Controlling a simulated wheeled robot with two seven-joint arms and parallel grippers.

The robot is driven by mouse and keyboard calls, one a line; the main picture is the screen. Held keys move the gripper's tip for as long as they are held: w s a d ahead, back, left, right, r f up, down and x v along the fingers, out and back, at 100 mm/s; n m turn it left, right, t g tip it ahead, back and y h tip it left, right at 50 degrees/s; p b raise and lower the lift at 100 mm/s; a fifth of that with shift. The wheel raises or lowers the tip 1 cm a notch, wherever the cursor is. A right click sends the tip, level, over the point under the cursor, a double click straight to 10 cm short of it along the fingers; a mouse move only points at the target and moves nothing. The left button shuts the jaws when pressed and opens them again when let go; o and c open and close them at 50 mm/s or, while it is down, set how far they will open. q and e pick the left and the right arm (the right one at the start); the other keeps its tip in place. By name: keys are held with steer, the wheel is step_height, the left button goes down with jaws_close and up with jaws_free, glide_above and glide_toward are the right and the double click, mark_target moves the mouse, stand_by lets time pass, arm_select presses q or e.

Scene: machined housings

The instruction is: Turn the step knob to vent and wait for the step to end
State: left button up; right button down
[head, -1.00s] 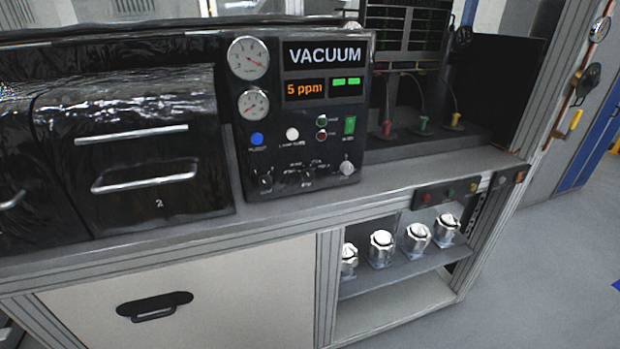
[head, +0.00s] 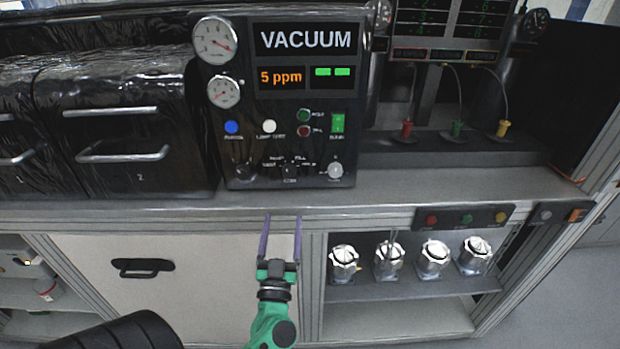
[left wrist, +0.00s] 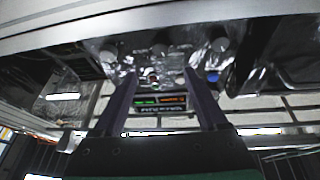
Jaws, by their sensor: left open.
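The step knob (head: 290,170) is a small dark knob at the bottom middle of the black VACUUM panel (head: 250,110). Small labels ring it; its pointer's setting is too small to read. The display (head: 280,77) reads 5 ppm in orange, beside two green bars. My left gripper (head: 282,218) is open and empty, its two purple fingers pointing up, below the panel and in front of the bench edge, apart from the knob. In the left wrist view the panel appears upside down beyond the open fingers (left wrist: 160,78). My right gripper is not in view.
A dark knob (head: 246,170) and a silver knob (head: 335,170) flank the step knob. The bench ledge (head: 400,188) juts out below the panel. Silver-topped housings (head: 389,258) stand on the shelf at lower right. A black drawer front (head: 125,130) is at left.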

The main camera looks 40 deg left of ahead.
mark_target(289, 175)
arm_select(q)
steer(key=p+x, duration=0.3)
steer(key=x, duration=0.9)
steer(key=shift+a, duration=0.2)
steer(key=shift+w+d, duration=0.1)
jaws_close()
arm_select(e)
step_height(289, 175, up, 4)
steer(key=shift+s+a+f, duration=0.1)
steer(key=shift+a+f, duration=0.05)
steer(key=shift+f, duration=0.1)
